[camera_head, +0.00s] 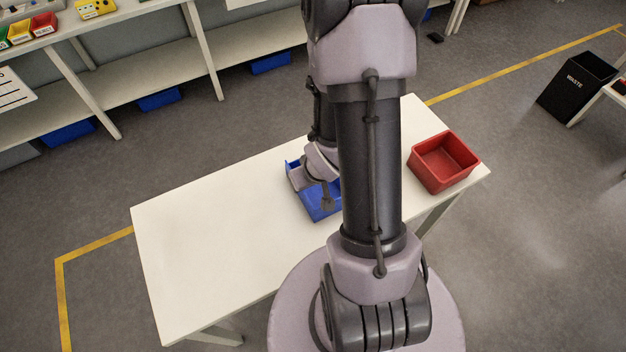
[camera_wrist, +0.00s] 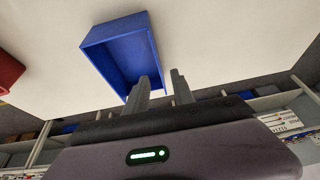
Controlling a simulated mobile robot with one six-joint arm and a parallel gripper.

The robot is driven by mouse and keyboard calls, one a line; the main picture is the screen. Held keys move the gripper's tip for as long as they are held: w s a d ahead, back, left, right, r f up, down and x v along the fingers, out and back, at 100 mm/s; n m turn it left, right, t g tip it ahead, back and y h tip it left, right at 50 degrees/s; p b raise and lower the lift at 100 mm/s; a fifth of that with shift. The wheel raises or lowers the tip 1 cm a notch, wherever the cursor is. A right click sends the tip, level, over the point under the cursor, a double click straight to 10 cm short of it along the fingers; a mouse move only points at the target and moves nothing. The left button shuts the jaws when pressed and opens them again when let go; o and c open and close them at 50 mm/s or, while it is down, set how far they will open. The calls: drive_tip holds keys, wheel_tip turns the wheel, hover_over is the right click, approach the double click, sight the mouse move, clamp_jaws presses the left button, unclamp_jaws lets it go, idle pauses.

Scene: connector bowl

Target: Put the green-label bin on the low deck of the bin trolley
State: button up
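A blue open bin (camera_head: 311,201) stands on the white table, partly covered by my arm in the head view. It also shows in the wrist view (camera_wrist: 112,42); no label can be read on it. My gripper (camera_wrist: 162,80) is at the bin with its two fingers apart. In the wrist view the left finger overlaps the bin's edge and the right finger appears just outside it. I cannot tell whether they touch the bin. No green label can be made out on the blue bin. I cannot identify the bin trolley or its low deck in either view.
A red open bin (camera_head: 430,178) stands at the table's right end. The left part of the white table (camera_head: 200,235) is clear. Shelving with small labelled bins (camera_head: 20,32) and blue bins (camera_head: 160,99) is at the back left. A black waste bin (camera_head: 575,90) stands on the floor at right.

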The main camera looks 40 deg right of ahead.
wheel_tip(320, 180, down, 2)
drive_tip(key=shift+w+d+f+b, duration=0.1)
drive_tip(key=shift+b, duration=1)
drive_tip(key=b, duration=0.5)
approach(299, 195)
drive_tip(key=shift+w+d+f, duration=0.15)
drive_tip(key=shift+w+f, duration=0.6)
drive_tip(key=shift+f, duration=0.25)
drive_tip(key=b+x, duration=0.1)
drive_tip(key=x, duration=0.2)
drive_tip(key=b+x, duration=0.1)
drive_tip(key=x, duration=0.1)
drive_tip(key=shift+w+d+f, duration=0.2)
drive_tip(key=shift+w, duration=0.25)
clamp_jaws()
